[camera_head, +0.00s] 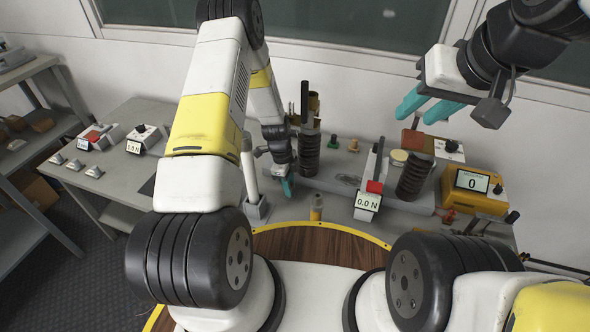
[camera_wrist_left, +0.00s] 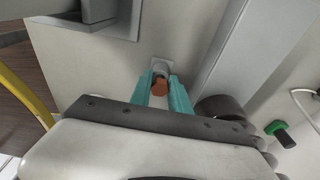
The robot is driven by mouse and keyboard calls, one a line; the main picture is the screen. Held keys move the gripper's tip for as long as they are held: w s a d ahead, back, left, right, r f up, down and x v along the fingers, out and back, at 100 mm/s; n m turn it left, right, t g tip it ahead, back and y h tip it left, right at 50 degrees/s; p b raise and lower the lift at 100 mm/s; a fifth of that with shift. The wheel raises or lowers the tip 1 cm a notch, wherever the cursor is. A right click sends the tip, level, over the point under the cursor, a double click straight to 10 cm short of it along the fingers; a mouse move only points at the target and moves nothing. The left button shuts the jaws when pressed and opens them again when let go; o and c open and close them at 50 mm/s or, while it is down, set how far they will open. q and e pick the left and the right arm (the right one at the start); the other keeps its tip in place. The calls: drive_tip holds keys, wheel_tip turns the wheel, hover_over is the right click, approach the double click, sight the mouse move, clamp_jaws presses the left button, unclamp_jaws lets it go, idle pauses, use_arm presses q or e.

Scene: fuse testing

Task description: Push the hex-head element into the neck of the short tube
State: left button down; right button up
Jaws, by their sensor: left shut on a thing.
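The hex-head element (camera_wrist_left: 160,86) is copper-brown and sits between the teal fingertips of my left gripper (camera_wrist_left: 161,92) in the left wrist view. In the head view my left gripper (camera_head: 288,187) points down at the bench, and the element and tube are hidden there.
A white post (camera_head: 251,178) stands close left of the gripper. A side table (camera_head: 105,180) is at left.

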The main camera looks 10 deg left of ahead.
use_arm(q)
drive_tip(key=shift+r, duration=2.35)
